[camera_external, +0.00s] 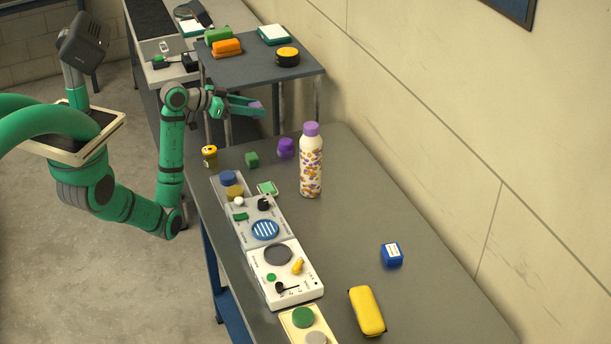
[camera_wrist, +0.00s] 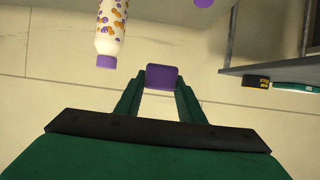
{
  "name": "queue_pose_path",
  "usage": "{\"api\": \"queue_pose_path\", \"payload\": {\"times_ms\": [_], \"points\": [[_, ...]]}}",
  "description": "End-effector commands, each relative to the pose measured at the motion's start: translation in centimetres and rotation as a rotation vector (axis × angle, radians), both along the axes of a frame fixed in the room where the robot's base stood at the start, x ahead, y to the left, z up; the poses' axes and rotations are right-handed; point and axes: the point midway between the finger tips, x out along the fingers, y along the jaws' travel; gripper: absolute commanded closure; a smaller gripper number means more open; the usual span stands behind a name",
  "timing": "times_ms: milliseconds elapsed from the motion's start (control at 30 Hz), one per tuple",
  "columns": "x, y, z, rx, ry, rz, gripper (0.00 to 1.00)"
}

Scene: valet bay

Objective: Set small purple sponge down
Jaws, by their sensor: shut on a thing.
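The small purple sponge (camera_wrist: 162,77) is between the fingertips of my gripper (camera_wrist: 162,90) in the wrist view. My gripper is shut on it. In the external view my gripper (camera_external: 250,107) holds the sponge (camera_external: 257,105) in the air, beside the raised grey shelf and above the far end of the long grey table (camera_external: 345,235). The sponge is partly covered by the fingers in the external view.
A patterned bottle with a purple cap (camera_external: 311,165), a purple object (camera_external: 286,148), a green block (camera_external: 252,160) and a yellow-black item (camera_external: 209,156) stand near the table's far end. The raised shelf (camera_external: 255,68) carries several items. The table's right middle (camera_external: 370,210) is clear.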

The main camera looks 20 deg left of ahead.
Motion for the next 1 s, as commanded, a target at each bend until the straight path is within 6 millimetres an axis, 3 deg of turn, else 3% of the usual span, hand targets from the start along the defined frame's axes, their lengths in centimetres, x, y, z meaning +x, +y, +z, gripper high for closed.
{"api": "queue_pose_path", "payload": {"times_ms": [267, 467, 733, 1000], "points": [[-1.0, -7.2, 3.9, 0.003, -0.005, -0.091, 0.86], [-3.3, -14.7, 7.0, 0.005, -0.007, -0.191, 0.86], [-9.1, -25.5, 9.8, 0.005, -0.005, -0.353, 0.86], [-17.1, -35.1, 9.3, 0.006, -0.003, -0.527, 0.86]]}}
